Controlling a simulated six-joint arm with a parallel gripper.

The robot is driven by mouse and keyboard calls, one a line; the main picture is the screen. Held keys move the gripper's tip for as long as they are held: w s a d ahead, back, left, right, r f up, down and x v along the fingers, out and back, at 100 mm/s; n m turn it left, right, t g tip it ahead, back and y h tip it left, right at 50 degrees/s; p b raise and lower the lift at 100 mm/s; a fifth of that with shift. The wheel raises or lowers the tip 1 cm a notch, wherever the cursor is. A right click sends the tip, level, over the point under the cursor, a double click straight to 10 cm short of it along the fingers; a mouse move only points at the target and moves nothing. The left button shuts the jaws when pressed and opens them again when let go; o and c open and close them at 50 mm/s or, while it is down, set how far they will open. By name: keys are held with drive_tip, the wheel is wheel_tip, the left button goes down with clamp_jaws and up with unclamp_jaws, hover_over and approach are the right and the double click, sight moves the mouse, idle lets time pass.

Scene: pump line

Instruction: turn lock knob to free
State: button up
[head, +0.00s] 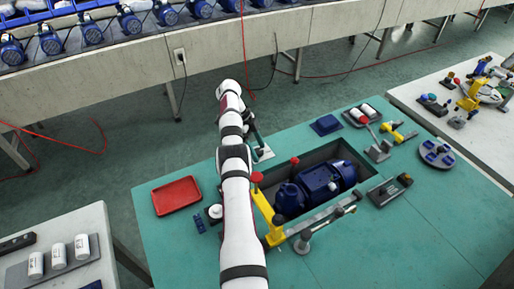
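I cannot tell for sure which part is the lock knob. One red round knob (257,177) sits on top of a yellow bracket (267,208) beside my arm. A second red knob (294,161) stands at the back rim of the recess. A blue pump (320,181) lies in the dark recess of the green table (400,247). My gripper (262,152) is behind my white arm, near the recess's back left corner. It is small and partly hidden, so its fingers and opening are unclear. I see no contact with either knob.
A grey lever clamp (318,229) lies along the recess's front edge. A red tray (177,196) is at the left. A grey fixture with a dark knob (389,190), a yellow tool (398,132) and a round holder (436,154) stand right. The table's front right is clear.

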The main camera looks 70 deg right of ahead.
sight(257, 150)
wheel_tip(257, 150, up, 4)
drive_tip(key=shift+r, duration=0.1)
drive_tip(key=s+a+r, duration=0.3)
drive_tip(key=s+r, duration=0.3)
drive_tip(key=s, duration=0.5)
drive_tip(key=shift+s+r, duration=0.2)
drive_tip(key=shift+r, duration=0.2)
